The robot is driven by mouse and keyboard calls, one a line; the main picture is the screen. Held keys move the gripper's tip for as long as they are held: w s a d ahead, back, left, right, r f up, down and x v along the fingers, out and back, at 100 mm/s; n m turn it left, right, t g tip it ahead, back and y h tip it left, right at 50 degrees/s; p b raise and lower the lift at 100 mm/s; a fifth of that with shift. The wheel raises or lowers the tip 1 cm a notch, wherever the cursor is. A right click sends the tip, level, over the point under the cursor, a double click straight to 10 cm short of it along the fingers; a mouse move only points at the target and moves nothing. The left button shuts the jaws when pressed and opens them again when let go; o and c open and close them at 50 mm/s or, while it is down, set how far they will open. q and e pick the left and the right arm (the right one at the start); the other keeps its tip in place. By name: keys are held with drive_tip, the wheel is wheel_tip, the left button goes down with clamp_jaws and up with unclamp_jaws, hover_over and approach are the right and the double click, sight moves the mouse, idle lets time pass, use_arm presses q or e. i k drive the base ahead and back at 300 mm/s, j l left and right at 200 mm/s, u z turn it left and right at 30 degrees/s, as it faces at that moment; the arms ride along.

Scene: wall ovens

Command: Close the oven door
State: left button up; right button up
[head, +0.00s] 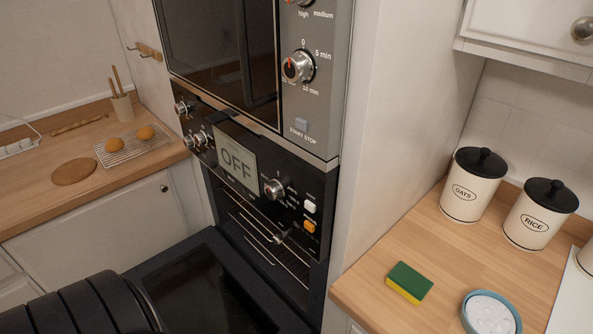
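The oven (260,210) is built into the wall unit below a microwave, and its display reads OFF. Its door (195,285) is open, folded down and out in front of the cavity, with its dark glass facing up. Wire racks (270,243) show inside the open cavity. The door's outer edge and handle are hidden or out of frame. A dark ribbed part of my own body covers the lower left corner, in front of part of the door. Neither of my grippers is in view.
The left counter (120,170) holds a cooling rack (125,150) with buns, a round board (74,172) and a utensil pot (122,106). The right counter (375,265) holds a sponge (409,282), canisters (472,185) and a round dish (490,314). The microwave (250,70) is above the oven.

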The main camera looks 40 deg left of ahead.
sight(191, 287)
drive_tip(key=k+j+u, duration=0.1)
drive_tip(key=u, duration=0.35)
drive_tip(key=k+j+u, duration=0.1)
drive_tip(key=j+u, duration=0.15)
drive_tip(key=u, duration=0.25)
drive_tip(key=j+u, duration=0.25)
drive_tip(key=u, duration=0.2)
drive_tip(key=j+u, duration=0.15)
drive_tip(key=j, duration=0.3)
drive_tip(key=i+j+z, duration=0.15)
drive_tip(key=z, duration=0.25)
drive_tip(key=i+j+z, duration=0.1)
drive_tip(key=j+z, duration=0.7)
drive_tip(key=k, duration=0.15)
